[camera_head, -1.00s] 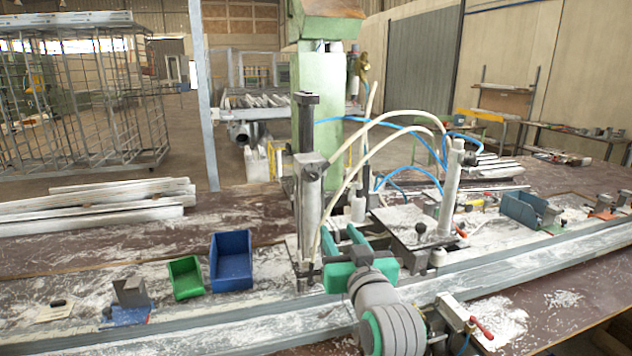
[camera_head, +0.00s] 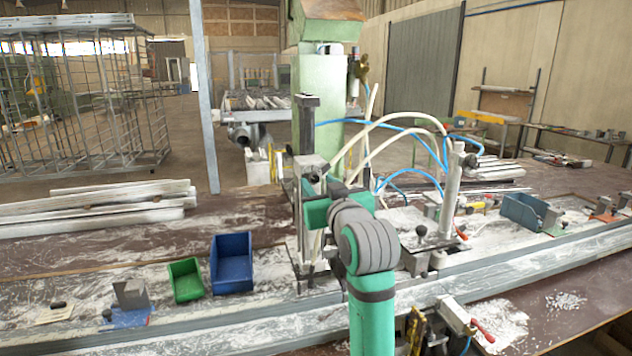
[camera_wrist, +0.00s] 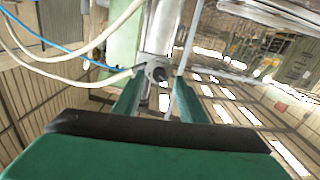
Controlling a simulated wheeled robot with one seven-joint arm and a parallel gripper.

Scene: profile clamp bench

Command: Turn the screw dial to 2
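The screw dial (camera_wrist: 156,73) shows in the wrist view as a small round grey knob with a dark centre, on a grey block at the vertical column. Its markings are too small to read. In the head view I see the grey block (camera_head: 308,163) on the column, but I cannot make out the dial itself. My gripper (camera_wrist: 160,82) is open, one green finger on each side of the knob's line. The fingertips are close to the dial; I cannot tell whether they touch it. In the head view my gripper (camera_head: 318,192) is raised in front of the column, just below the block.
Pale hoses (camera_head: 400,117) and blue hoses arch right of the column. A lever with a black ball knob (camera_head: 421,230) stands to the right. Green (camera_head: 185,279) and blue (camera_head: 231,262) bins sit left on the dusty bench. A long metal profile (camera_head: 220,318) runs along the front.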

